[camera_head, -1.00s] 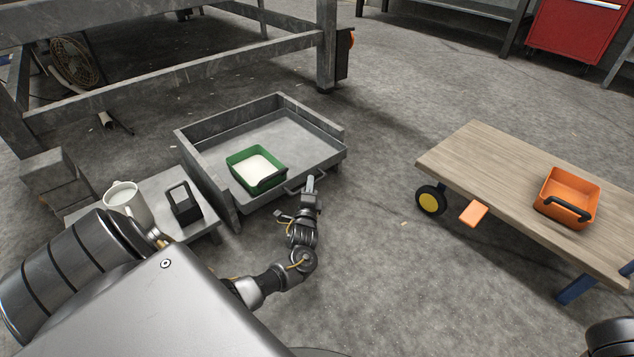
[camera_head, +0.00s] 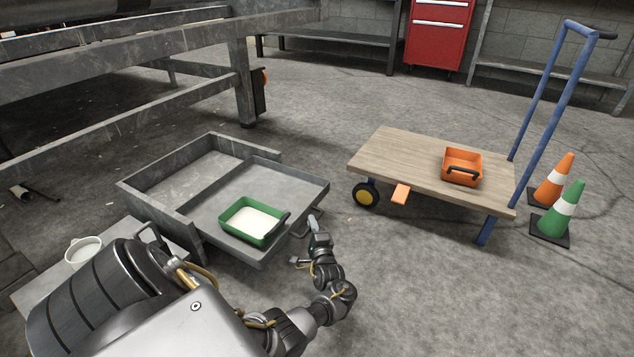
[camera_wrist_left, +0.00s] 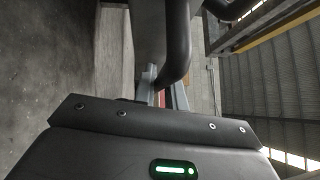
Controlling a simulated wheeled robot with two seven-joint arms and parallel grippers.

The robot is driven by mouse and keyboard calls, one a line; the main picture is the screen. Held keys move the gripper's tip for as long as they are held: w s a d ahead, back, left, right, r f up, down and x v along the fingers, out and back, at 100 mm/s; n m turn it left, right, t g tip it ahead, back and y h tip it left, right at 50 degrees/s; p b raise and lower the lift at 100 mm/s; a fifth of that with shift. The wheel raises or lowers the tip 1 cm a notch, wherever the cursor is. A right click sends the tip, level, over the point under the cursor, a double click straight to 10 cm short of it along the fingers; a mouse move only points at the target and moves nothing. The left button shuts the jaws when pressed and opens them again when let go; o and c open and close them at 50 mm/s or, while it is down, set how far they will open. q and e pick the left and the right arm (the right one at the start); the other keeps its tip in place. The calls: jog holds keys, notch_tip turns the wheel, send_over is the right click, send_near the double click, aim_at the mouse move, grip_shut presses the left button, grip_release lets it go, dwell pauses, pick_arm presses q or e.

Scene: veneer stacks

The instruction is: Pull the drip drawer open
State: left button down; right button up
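The drip drawer (camera_head: 285,178) is a shallow grey tray, slid well out of its grey housing (camera_head: 160,205) toward the lower right. A green bin (camera_head: 224,228) with white contents and a black handle sits inside it near the front. My left gripper (camera_head: 313,220) is at the handle on the drawer's front, which it partly hides in the head view. In the left wrist view, my left gripper's fingers (camera_wrist_left: 163,92) stand on either side of a dark curved handle bar (camera_wrist_left: 178,45) and appear closed on it. My right gripper is not in view.
A low stand with a white mug (camera_head: 83,252) is at the left, partly behind my arm. A wooden cart (camera_head: 400,158) carrying an orange bin (camera_head: 461,160) stands at the right, with cones (camera_head: 560,215) beyond it. The floor between drawer and cart is clear.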

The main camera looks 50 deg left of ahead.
pick_arm(q)
jog(key=shift+s+d+f, duration=0.15)
jog(key=shift+s+d, duration=0.05)
jog(key=shift+w+d, duration=0.1)
jog(key=shift+d, duration=0.05)
jog(key=c, duration=1.5)
grip_release()
jog(key=shift+w, duration=0.1)
jog(key=shift+o, duration=0.2)
jog(key=shift+w+d, duration=0.1)
